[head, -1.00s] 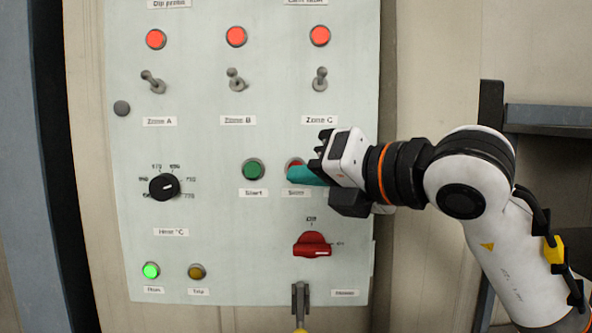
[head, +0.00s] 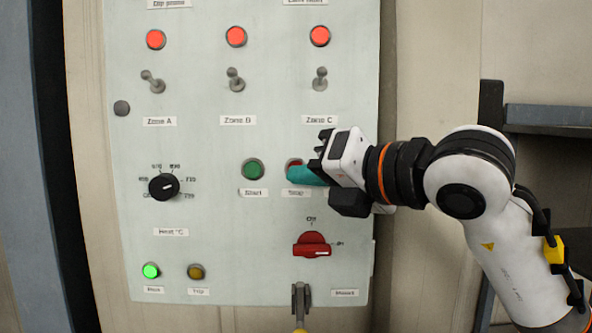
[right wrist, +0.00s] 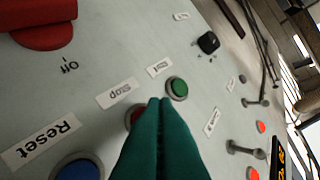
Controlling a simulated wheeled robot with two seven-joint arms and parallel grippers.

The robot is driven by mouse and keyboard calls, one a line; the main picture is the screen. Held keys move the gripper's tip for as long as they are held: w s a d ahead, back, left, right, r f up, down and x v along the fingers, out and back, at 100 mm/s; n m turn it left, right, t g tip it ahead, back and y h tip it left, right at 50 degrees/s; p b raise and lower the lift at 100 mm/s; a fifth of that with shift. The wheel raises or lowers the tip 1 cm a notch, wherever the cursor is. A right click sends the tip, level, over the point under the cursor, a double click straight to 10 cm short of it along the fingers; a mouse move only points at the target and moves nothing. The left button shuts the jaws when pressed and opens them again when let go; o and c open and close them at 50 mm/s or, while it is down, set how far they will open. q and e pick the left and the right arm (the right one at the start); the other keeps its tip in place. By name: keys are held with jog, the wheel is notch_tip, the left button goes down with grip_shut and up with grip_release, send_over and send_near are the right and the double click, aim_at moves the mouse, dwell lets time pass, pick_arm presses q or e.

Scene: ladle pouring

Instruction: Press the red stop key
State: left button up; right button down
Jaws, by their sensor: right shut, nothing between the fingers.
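The red stop key (head: 293,163) sits on the pale control panel, above its "Stop" label. It is partly hidden by the teal fingertips of my right gripper (head: 297,175). My right gripper is shut and empty, its fingers pointing at the key from the right. In the right wrist view, the shut fingertips (right wrist: 160,103) overlap the red key (right wrist: 132,116), whose left edge alone shows. I cannot tell whether the tips touch the key. My left gripper is not in view.
The green start key (head: 253,169) is just left of the stop key. A red rotary switch (head: 312,246) is below it. A blue reset key (right wrist: 78,168) shows in the right wrist view. Toggle switches (head: 235,79) and lit red lamps are above. The green run lamp (head: 151,271) glows.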

jog(key=shift+w, duration=0.15)
dwell(0.4)
jog(key=shift+w, duration=0.3)
jog(key=shift+w+b, duration=0.35)
dwell(0.6)
dwell(0.4)
jog(key=shift+s+b, duration=0.6)
jog(key=shift+s, duration=0.15)
jog(key=shift+s, duration=0.1)
